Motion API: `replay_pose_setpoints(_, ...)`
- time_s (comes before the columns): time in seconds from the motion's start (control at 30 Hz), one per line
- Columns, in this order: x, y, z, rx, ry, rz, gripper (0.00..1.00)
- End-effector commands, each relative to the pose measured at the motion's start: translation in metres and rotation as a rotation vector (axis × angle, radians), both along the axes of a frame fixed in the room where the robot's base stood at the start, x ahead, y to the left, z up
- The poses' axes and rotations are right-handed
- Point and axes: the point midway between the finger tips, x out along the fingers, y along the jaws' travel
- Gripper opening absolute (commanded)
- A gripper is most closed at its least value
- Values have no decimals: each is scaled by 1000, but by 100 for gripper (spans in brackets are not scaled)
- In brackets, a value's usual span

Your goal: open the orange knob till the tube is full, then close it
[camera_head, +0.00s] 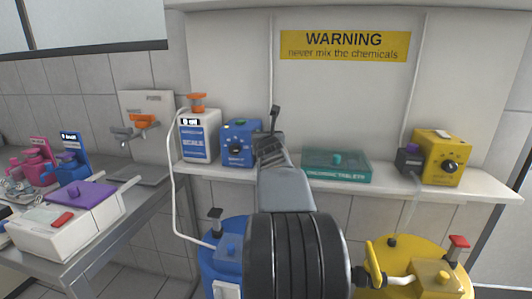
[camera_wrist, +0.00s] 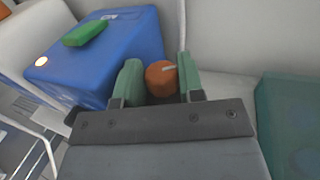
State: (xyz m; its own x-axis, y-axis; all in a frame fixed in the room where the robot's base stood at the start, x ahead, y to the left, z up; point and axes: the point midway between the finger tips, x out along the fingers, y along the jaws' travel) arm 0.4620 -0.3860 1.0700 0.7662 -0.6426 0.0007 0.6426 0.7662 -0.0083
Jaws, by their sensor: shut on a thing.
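In the wrist view, the orange knob (camera_wrist: 160,78), with a pale mark on its face, sits between the two green fingers of my gripper (camera_wrist: 156,80). The gripper is shut on the knob. In the head view, my gripper (camera_head: 268,146) is at the shelf, just right of the blue box, and its own body hides the knob. What the knob is mounted on is hidden. I cannot make out the task's tube or its fill level in either view.
A blue box (camera_head: 240,150) stands close left of my gripper; it also shows in the wrist view (camera_wrist: 130,55). A teal tablet box (camera_head: 325,174) is to the right, then a yellow box (camera_head: 438,165). Blue and yellow drums (camera_head: 415,250) stand below the shelf.

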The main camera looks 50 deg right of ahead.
Motion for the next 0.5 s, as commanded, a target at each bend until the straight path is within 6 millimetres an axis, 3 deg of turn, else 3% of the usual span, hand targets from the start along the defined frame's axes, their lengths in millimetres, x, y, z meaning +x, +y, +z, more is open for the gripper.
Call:
replay_pose_setpoints(0.03, 2, 0, -10, -7, -3, -7, 12)
replay_pose_setpoints(0.5, 5, 6, -7, 1, -2, -88, 12)
